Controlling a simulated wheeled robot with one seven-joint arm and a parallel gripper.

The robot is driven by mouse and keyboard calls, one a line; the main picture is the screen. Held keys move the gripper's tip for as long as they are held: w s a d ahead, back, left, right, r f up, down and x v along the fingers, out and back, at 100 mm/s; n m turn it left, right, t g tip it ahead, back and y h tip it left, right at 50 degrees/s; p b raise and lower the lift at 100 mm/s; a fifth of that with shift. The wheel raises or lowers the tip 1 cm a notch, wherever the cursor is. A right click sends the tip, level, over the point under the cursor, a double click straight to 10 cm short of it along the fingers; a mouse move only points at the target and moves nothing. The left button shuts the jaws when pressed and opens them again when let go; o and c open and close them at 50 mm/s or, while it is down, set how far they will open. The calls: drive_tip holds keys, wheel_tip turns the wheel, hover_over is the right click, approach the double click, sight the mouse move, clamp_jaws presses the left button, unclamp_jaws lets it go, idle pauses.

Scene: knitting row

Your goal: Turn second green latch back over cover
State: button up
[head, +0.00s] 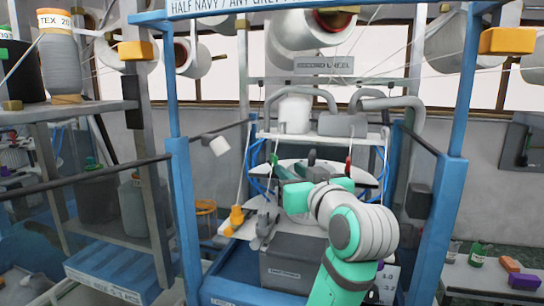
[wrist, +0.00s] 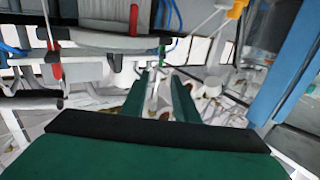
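My gripper (head: 290,188) is at the middle of the knitting machine, over its round pale top, and my arm comes in from the lower right. In the wrist view its two green fingers (wrist: 160,80) stand apart with no object clearly held between them. A small green piece (head: 274,160) shows at the left of the machine top; I cannot tell whether it is one of the latches. The pale round plate (head: 358,177) is partly hidden behind my arm. I cannot make out the cover or the second green latch for certain.
Blue posts (head: 183,215) and (head: 452,200) flank the machine. A red handle (head: 349,165) hangs at the right of the machine top and an orange piece (head: 236,217) stands front left. A dark grey box (head: 292,262) is below. Grey hoses (head: 300,92) run above.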

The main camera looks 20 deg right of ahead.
sight(276, 159)
drive_tip(key=w, duration=1)
drive_tip(key=shift+w+a, duration=0.1)
drive_tip(key=shift+w, duration=0.25)
clamp_jaws()
